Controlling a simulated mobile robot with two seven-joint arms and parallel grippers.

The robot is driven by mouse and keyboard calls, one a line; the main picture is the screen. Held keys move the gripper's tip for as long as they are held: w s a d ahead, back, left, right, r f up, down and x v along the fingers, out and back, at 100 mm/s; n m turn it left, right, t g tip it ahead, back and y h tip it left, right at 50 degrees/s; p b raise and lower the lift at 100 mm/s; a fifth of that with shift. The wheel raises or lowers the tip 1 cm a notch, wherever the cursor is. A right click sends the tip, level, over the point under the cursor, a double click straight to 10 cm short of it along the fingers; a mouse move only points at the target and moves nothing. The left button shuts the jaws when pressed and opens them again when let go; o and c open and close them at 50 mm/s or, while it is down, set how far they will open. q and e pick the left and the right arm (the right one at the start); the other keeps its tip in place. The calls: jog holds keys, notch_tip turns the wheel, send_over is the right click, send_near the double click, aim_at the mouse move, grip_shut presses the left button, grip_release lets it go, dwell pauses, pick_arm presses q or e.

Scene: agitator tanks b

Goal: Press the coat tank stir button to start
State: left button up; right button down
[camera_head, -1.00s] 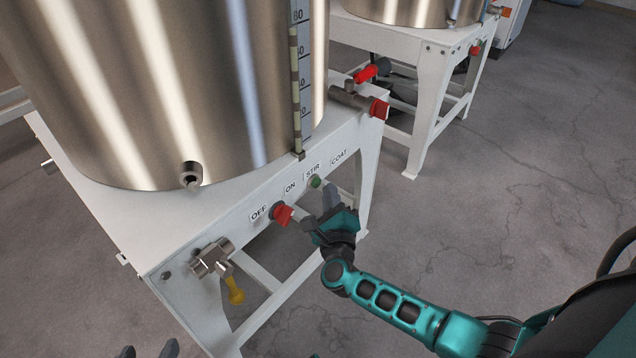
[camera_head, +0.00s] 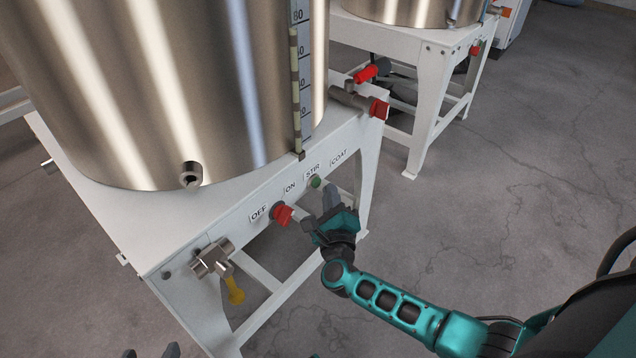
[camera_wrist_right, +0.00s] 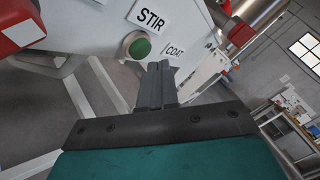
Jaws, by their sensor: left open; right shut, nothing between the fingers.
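The green stir button (camera_head: 316,181) sits on the white panel under the steel tank (camera_head: 165,90), below the STIR label. It also shows in the right wrist view (camera_wrist_right: 138,46), between the STIR and COAT labels. My right gripper (camera_head: 330,194) is shut and empty, its fingertips pointing up at the panel just right of the button. In the right wrist view its fingertips (camera_wrist_right: 159,68) appear below and right of the button, not over it. I cannot tell whether they touch the panel. My left gripper (camera_head: 150,352) is open at the bottom left edge, mostly cut off.
A red OFF/ON switch (camera_head: 282,213) sits left of the button, close to my right gripper. A steel valve with a yellow handle (camera_head: 235,291) is lower left. A red-handled valve (camera_head: 378,108) sticks out at the panel's right end. A second tank stand (camera_head: 432,90) is behind. Floor is clear at right.

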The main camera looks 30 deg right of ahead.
dwell(0.8)
jog(key=shift+w, duration=0.15)
jog(key=shift+w+a, duration=0.15)
jog(key=shift+w, duration=0.1)
jog(key=shift+w+a, duration=0.1)
jog(key=shift+w, duration=0.15)
dwell(0.4)
jog(key=shift+w+a, duration=0.1)
jog(key=shift+w, duration=0.1)
dwell(0.4)
jog(key=shift+s, duration=0.1)
jog(key=shift+s+d+p, duration=0.3)
jog(key=shift+s+d, duration=0.05)
jog(key=shift+s, duration=0.4)
